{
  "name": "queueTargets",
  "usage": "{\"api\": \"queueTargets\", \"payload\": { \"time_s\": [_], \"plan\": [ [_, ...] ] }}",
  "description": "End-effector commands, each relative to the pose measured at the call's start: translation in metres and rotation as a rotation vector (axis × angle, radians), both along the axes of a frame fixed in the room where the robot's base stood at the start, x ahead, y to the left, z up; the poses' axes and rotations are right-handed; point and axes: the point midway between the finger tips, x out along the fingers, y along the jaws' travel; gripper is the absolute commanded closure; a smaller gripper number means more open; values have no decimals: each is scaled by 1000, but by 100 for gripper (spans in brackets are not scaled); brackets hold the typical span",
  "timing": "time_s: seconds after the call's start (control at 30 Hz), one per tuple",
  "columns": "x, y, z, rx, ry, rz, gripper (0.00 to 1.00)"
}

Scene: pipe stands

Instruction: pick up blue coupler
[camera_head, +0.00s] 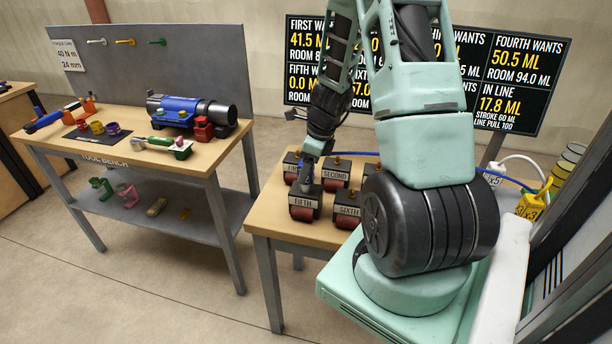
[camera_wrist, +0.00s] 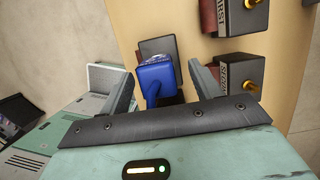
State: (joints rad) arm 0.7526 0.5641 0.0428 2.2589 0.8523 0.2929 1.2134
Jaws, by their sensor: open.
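The blue coupler (camera_wrist: 156,77) shows in the wrist view as a blue blocky piece with a short stem. It sits at the FIFTH block (camera_head: 305,200) and hides part of it. In the head view only a small bit of blue (camera_head: 306,174) shows beneath my gripper (camera_head: 313,152). In the wrist view my gripper (camera_wrist: 161,72) is open, with one finger on each side of the coupler. Gaps show between the coupler and both fingers, so it is not clamped. Its contact with the block is partly hidden.
Blocks marked SECOND (camera_head: 335,172) and SIXTH (camera_head: 346,207) stand close by on the wooden table (camera_head: 270,215). The FIRST block (camera_wrist: 238,16) is right of the coupler in the wrist view. A blue hose (camera_head: 357,153) runs behind. A tool bench (camera_head: 120,155) stands left.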

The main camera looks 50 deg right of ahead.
Motion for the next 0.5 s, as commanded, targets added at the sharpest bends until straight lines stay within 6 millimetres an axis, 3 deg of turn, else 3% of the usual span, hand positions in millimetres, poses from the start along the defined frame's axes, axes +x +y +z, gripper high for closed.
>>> {"api": "queueTargets", "payload": {
  "time_s": [0.2, 0.5],
  "plan": [
    [6, 5, -30, 2, 2, -1, 36],
    [8, 5, -33, 0, 0, -1, 36]
  ]
}}
